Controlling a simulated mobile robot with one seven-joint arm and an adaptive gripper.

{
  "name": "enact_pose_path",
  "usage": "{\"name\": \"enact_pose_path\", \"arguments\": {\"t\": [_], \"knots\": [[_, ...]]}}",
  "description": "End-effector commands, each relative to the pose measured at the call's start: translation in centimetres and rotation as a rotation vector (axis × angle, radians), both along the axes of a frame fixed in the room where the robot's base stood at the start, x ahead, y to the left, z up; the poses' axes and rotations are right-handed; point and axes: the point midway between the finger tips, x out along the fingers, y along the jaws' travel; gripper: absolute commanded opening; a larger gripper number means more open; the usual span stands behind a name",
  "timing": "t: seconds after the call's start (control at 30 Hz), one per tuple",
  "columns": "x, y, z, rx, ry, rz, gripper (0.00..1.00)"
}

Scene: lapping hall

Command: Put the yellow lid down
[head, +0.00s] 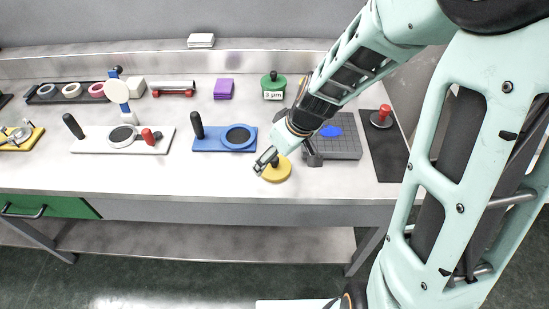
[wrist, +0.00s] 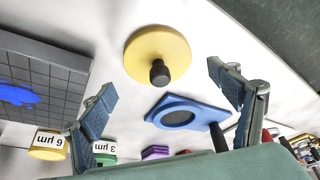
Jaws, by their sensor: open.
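The yellow lid (head: 279,175) lies flat on the bench near its front edge, below my gripper (head: 287,163). In the wrist view the yellow lid (wrist: 150,48) shows as a round disc with its black knob (wrist: 160,73) facing the camera. My gripper (wrist: 163,80) is open, with its blue-grey fingers spread to either side of the knob in that picture. I see no finger touching the lid.
A dark gridded plate (head: 340,149) with a blue patch lies right of the lid. A blue holder (head: 215,146) with a black handle lies to the left. A green-lidded 3 µm container (head: 273,88) stands behind. Bare bench lies left of the lid, along the front edge.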

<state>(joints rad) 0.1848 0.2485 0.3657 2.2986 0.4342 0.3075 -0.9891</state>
Motion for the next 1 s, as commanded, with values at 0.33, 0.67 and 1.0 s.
{"name": "enact_pose_path", "arguments": {"t": [0.33, 0.67, 1.0], "knots": [[-1.7, -1.7, 6.0, -0.002, -0.004, -0.003, 0.82], [-2.7, -2.5, 8.9, 0.000, 0.000, -0.001, 0.82], [-2.8, -2.6, 9.1, 0.000, 0.001, -0.001, 0.82]]}}
